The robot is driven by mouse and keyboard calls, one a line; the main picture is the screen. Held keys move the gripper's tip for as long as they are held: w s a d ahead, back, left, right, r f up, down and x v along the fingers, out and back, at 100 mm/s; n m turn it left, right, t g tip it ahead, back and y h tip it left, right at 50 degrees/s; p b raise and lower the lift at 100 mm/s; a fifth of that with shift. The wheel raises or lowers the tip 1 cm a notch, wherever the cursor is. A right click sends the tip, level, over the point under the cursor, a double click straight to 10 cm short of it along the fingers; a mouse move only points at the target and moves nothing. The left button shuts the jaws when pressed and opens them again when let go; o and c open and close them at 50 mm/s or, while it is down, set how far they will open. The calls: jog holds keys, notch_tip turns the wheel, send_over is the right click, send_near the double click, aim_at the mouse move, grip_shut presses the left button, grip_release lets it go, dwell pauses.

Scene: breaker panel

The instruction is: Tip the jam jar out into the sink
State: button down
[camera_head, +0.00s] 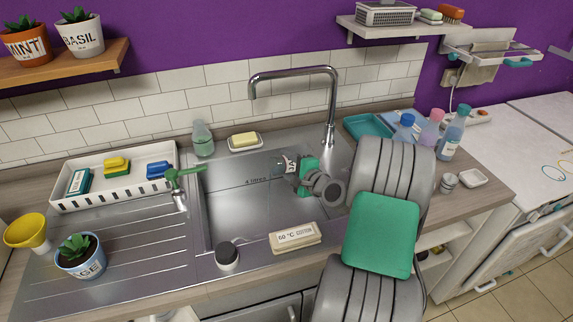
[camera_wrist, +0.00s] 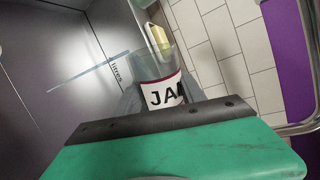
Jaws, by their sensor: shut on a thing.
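The jam jar (camera_head: 290,163) is a small clear glass with a white label edged in dark red. It is in my gripper (camera_head: 294,168), above the back right part of the sink (camera_head: 235,212). In the wrist view the jar (camera_wrist: 163,91) shows its "JA" lettering and a clear glass end beyond the label. My gripper is shut on it, and a green and dark gripper part hides its near end. The jar looks tilted, but I cannot tell how far. I cannot make out its contents.
The tall chrome tap (camera_head: 331,108) rises behind and right of my gripper. A yellow soap on a dish (camera_head: 245,141) and a green bottle (camera_head: 203,139) stand behind the sink. A cream "60 °C cotton" box (camera_head: 296,237) lies at the front edge. Several bottles stand at right.

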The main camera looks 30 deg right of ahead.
jog(key=shift+a+f+n+h+b, duration=0.15)
jog(key=shift+n+h+b, duration=0.2)
jog(key=shift+n, duration=0.15)
dwell(1.6)
jog(key=shift+a, duration=0.1)
jog(key=shift+a+r+n+b, duration=0.15)
jog(key=shift+r+n+b, duration=0.15)
jog(key=shift+n, duration=0.3)
dwell(1.5)
